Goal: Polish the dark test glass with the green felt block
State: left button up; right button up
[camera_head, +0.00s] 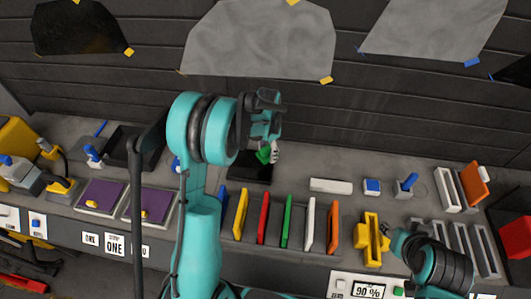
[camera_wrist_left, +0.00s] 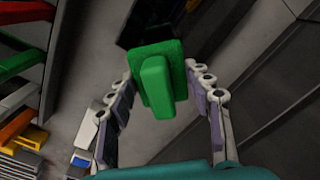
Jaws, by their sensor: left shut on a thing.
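The green felt block (camera_head: 263,156) is at the tips of my left gripper (camera_head: 269,150), near the dark test glass (camera_head: 258,176) at the back middle of the bench. In the left wrist view the block (camera_wrist_left: 156,82), a square base with a raised grip, sits between the two fingers of my left gripper (camera_wrist_left: 165,82), which is shut on it. The dark glass (camera_wrist_left: 140,32) shows beyond the block there. I cannot tell whether block and glass touch. My right gripper (camera_head: 391,238) is at the lower right beside a yellow stand; its fingers are too small to read.
A row of colored squeegee cards (camera_head: 287,221) stands along the bench front. A white bar (camera_head: 330,186), a blue-topped block (camera_head: 372,187) and a yellow stand (camera_head: 371,240) are to the right. Purple pads (camera_head: 101,196) lie left. Grey bench between glass and white bar is clear.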

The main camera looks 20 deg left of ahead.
pick_arm(q)
jog(key=shift+a+r+p, duration=0.15)
jog(key=shift+r+p, duration=0.25)
jog(key=shift+r, duration=0.55)
